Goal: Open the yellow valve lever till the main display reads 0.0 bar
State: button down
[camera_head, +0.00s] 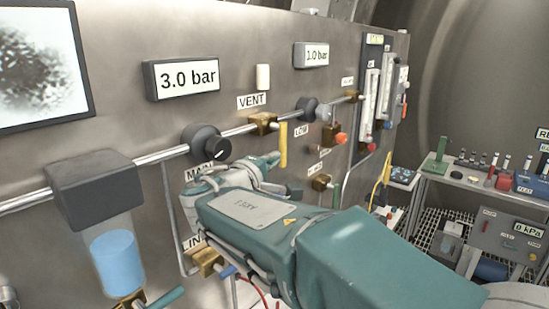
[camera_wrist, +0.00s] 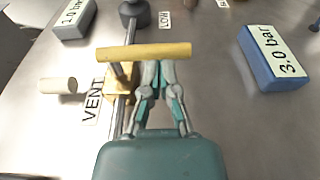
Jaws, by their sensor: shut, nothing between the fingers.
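The yellow valve lever (camera_head: 283,145) hangs down from a brass valve (camera_head: 263,122) beside the VENT label, crosswise to the steel pipe. In the wrist view the lever (camera_wrist: 145,51) lies across the picture. The main display (camera_head: 187,78) reads 3.0 bar and also shows in the wrist view (camera_wrist: 273,58). My gripper (camera_wrist: 159,66) is shut and empty, its fingertips right at the lever's near edge in the wrist view. I cannot tell whether they touch it. In the head view my gripper (camera_head: 268,160) is partly hidden by my arm, just below and left of the lever.
A second display (camera_head: 311,55) reads 1.0 bar. A black round regulator (camera_head: 206,145) and a smaller one (camera_head: 307,107) sit on the pipe. A red-knobbed valve (camera_head: 334,137) lies to the right. A blue-filled bowl (camera_head: 114,260) hangs at left. A bench (camera_head: 478,180) stands far right.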

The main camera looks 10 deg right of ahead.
jog(key=shift+w+d, duration=0.35)
jog(key=shift+d, duration=0.05)
